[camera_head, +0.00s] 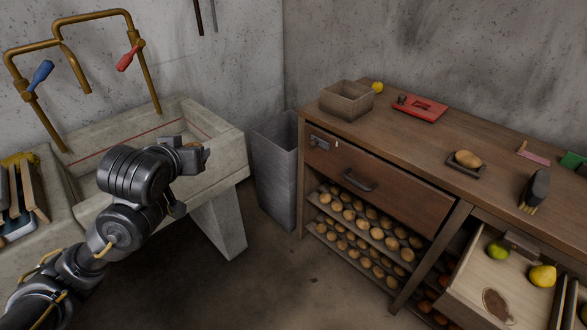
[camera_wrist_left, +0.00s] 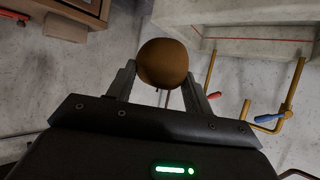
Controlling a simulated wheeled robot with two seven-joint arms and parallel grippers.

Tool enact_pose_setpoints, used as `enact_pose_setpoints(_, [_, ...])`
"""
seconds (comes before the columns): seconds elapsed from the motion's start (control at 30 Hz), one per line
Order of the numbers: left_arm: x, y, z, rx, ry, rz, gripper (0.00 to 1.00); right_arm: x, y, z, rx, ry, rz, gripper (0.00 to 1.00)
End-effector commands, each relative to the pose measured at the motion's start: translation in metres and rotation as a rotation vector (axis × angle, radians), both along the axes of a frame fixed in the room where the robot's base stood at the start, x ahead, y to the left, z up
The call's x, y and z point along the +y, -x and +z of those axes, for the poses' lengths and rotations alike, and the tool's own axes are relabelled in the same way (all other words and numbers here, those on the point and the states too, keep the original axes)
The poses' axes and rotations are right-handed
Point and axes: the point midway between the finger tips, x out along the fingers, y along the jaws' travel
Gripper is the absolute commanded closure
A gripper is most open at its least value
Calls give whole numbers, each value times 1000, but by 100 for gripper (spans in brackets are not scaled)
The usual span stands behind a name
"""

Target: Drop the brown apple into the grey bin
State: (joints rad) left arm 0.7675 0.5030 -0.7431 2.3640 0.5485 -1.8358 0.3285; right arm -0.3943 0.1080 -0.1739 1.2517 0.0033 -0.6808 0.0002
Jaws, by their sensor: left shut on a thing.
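The brown apple (camera_wrist_left: 163,62) is round and dull brown. In the wrist view my left gripper (camera_wrist_left: 160,78) is shut on it, with a finger on each side. In the head view this gripper (camera_head: 192,152) is over the right end of the stone sink, left of the bin, and the apple is mostly hidden by it. The grey bin (camera_head: 274,175) is a tall, narrow metal box on the floor between the sink and the wooden workbench. Its top is open, and its bottom is hidden. My right gripper is in neither view.
The stone sink (camera_head: 240,160) stands left of the bin, with brass pipes (camera_head: 150,80) above it. The workbench (camera_head: 430,145) on the right holds an open box (camera_head: 345,108), a red tray (camera_head: 425,110) and other items. An open drawer (camera_head: 470,285) holds fruit.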

Motion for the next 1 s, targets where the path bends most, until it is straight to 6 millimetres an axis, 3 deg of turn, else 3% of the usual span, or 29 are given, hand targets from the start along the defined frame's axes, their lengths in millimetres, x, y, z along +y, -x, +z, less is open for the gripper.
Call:
enact_pose_setpoints(0.03, [0, 0, 42, -1, 0, 0, 73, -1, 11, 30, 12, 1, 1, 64])
enact_pose_setpoints(0.1, [0, 0, 69, -1, 0, 0, 73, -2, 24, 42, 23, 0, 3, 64])
enact_pose_setpoints(0.3, [0, 0, 141, -1, 0, 0, 73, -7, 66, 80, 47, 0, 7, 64])
enact_pose_setpoints(0.5, [0, 0, 190, 0, 1, 0, 74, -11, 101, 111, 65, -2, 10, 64])
enact_pose_setpoints(0.7, [0, 0, 211, 1, 1, 0, 74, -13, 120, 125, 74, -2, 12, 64])
enact_pose_setpoints(1.0, [1, 0, 212, 0, 0, 1, 74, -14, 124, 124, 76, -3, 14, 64])
